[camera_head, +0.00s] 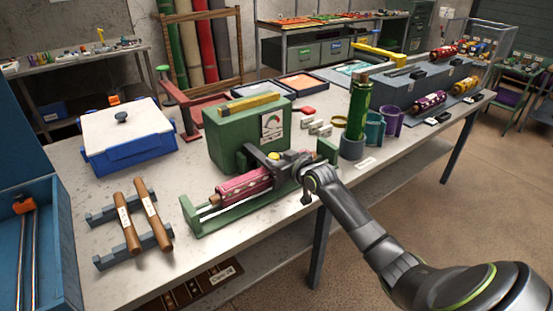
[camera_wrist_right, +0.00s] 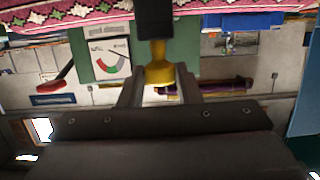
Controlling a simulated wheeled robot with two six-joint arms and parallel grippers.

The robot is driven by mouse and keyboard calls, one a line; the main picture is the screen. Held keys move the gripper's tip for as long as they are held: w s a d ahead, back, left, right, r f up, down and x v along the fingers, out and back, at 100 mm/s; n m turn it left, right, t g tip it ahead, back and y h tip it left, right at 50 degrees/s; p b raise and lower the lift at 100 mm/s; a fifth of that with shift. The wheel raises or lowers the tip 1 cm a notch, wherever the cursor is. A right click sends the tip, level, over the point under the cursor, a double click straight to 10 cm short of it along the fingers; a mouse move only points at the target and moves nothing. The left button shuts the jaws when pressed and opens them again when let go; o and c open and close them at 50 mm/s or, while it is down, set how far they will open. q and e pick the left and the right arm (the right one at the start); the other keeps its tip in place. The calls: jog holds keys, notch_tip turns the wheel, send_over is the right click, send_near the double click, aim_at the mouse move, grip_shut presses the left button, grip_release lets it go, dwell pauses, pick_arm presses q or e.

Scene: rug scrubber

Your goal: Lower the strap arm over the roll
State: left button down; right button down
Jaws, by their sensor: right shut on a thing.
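The green scrubber machine (camera_head: 232,140) stands on the table, with a dial on its face that also shows in the wrist view (camera_wrist_right: 108,58). The pink patterned roll (camera_head: 243,187) lies in its green cradle (camera_head: 215,220). It also shows at the top of the wrist view (camera_wrist_right: 60,12). The dark strap arm (camera_head: 256,157) reaches out from the machine above the roll's right part; contact cannot be told. Its yellow knob (camera_wrist_right: 158,68) sits between the fingers of my right gripper (camera_wrist_right: 159,85), which is shut on it. In the head view my right gripper (camera_head: 283,161) partly hides this end. My left gripper is out of view.
Left of the machine are a blue box with a white lid (camera_head: 122,130) and two brown rollers (camera_head: 150,213) on a grey rack. A grey block with patterned rolls (camera_head: 430,100) is farther right.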

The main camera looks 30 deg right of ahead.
jog(key=shift+s+f, duration=0.15)
jog(key=shift+f, duration=0.35)
jog(key=c, duration=1.4)
grip_release()
jog(key=o, duration=0.3)
jog(key=shift+r, duration=0.1)
jog(key=shift+r, duration=0.15)
jog(key=v, duration=1.7)
jog(key=shift+s+d+r, duration=0.1)
jog(key=shift+s+r, duration=0.05)
